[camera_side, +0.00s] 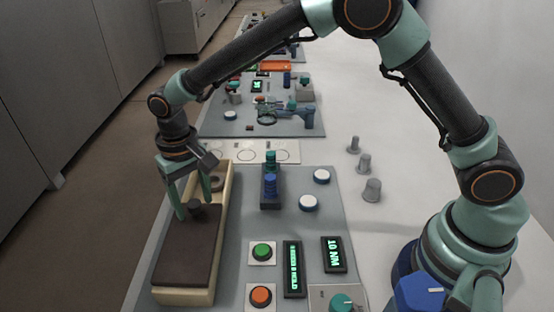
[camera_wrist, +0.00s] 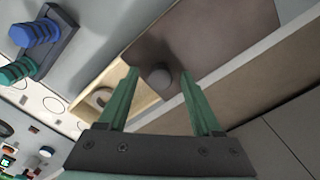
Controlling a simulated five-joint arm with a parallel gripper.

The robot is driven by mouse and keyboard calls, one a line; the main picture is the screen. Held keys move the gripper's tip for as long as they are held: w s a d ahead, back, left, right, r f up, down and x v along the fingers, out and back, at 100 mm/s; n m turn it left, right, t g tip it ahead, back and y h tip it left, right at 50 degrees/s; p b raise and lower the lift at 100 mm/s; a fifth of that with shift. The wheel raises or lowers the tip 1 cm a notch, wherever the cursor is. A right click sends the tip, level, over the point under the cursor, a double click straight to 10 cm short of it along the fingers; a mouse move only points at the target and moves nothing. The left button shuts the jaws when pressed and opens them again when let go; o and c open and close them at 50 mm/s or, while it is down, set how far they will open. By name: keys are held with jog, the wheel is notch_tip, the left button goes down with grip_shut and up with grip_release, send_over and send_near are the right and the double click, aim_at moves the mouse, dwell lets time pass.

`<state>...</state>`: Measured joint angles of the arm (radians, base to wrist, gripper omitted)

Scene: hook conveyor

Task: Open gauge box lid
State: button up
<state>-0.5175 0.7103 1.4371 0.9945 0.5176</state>
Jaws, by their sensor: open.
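The gauge box (camera_side: 222,205) is a long cream box at the left edge of the grey panel. Its dark brown lid (camera_side: 185,250) covers the near part, and the far end is uncovered. A dark round knob (camera_side: 196,207) stands on the lid; it also shows in the wrist view (camera_wrist: 160,78). A brownish ring-shaped piece (camera_wrist: 103,97) shows in the uncovered end. My gripper (camera_side: 194,204) points down over the lid, open, with one green finger on each side of the knob. In the wrist view the knob appears between the fingertips (camera_wrist: 160,72); contact cannot be told.
A dark holder with blue (camera_side: 270,186) and green pegs stands right of the box. White round buttons (camera_side: 309,203), a green button (camera_side: 262,251), an orange button (camera_side: 261,295) and lit displays (camera_side: 334,254) are nearby. Grey weights (camera_side: 372,190) stand on the white surface.

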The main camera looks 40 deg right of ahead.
notch_tip(320, 180, up, 12)
dwell(0.5)
jog(key=s+d+r+t, duration=0.1)
jog(key=s+d+r, duration=0.15)
jog(key=d, duration=0.45)
jog(key=s+d+r+t, duration=0.2)
jog(key=d+r, duration=0.2)
jog(key=d, duration=0.3)
jog(key=s+d+f+t, duration=0.2)
jog(key=s+d, duration=0.7)
jog(key=d, duration=0.1)
jog(key=shift+s+d+t, duration=0.2)
jog(key=shift+s+t, duration=0.1)
jog(key=shift+s, duration=0.1)
